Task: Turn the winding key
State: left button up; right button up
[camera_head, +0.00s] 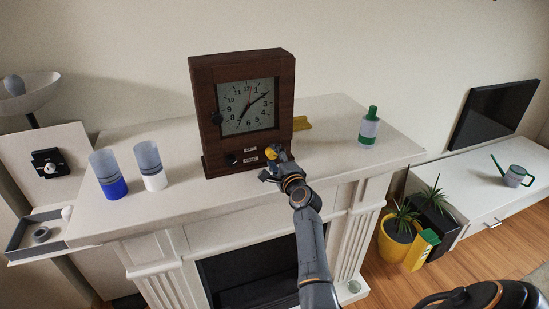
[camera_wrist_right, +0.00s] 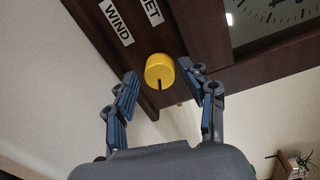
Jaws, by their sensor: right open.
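A dark wooden clock (camera_head: 202,105) stands upright on the white mantelpiece. The winding key shows as a round yellow knob (camera_wrist_right: 160,70) with a dark mark on its rim, on the clock's lower front in the right wrist view. A "WIND" label (camera_wrist_right: 119,21) is close to it. In the head view the yellow knob (camera_head: 270,153) is partly covered by my right gripper (camera_head: 268,165). In the wrist view my right gripper (camera_wrist_right: 158,76) is open, with one finger on each side of the knob. Whether the fingers touch it I cannot tell. My left gripper is not in view.
A blue-filled glass (camera_head: 108,175) and a white-filled glass (camera_head: 150,167) stand left, a green-capped bottle (camera_head: 369,128) right. The mantel's front is mostly clear.

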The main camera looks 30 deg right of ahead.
jog(key=shift+v, duration=3.95)
jog(key=shift+s+d+f+n, duration=0.15)
jog(key=shift+f+n, duration=0.05)
jog(key=shift+n, duration=0.6)
jog(key=s+a+n+h+b, duration=0.1)
jog(key=s+n+b, duration=0.1)
jog(key=n, duration=1.1)
jog(key=s+a+n+b, duration=0.1)
jog(key=s+n, duration=0.1)
jog(key=n, duration=1)
jog(key=p+x, duration=0.2)
jog(key=x, duration=1.1)
jog(key=shift+w+a, duration=0.1)
jog(key=shift+a, duration=0.05)
